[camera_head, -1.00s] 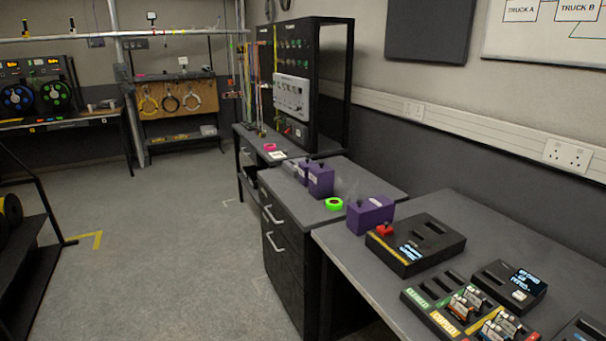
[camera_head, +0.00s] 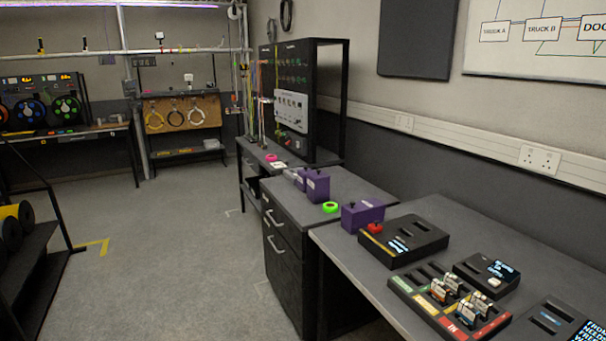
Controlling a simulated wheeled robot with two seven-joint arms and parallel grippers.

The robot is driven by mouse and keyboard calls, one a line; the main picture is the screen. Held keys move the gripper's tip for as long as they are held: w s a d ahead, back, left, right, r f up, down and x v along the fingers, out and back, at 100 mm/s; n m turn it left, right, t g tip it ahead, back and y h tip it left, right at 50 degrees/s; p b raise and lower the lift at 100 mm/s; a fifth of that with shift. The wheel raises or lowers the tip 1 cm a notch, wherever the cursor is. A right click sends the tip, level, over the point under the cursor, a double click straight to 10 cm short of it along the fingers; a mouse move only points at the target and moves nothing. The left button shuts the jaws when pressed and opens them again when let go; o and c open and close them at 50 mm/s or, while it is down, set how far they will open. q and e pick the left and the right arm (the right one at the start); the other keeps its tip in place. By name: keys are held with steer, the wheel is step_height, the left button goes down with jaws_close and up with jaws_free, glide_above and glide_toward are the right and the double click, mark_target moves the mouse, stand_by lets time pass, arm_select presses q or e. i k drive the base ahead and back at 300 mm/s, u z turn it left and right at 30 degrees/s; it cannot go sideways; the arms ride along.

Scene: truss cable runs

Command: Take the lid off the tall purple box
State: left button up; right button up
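Purple boxes stand on the grey worktops to the right of the middle. The tallest-looking purple box (camera_head: 318,188) stands upright on the middle cabinet top, with a small dark knob on its top. A wider, lower purple box (camera_head: 362,216) sits on the nearer bench, also with a dark knob. The lids' seams are too small to make out. Neither of my grippers shows in the head view.
A green tape roll (camera_head: 330,207) lies between the purple boxes. A drawer cabinet (camera_head: 283,255) stands below.

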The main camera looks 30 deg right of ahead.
mark_target(318, 174)
steer(key=z, duration=0.05)
steer(key=i, duration=1.85)
steer(key=z, duration=1)
steer(key=i, duration=1.3)
steer(key=z, duration=1.3)
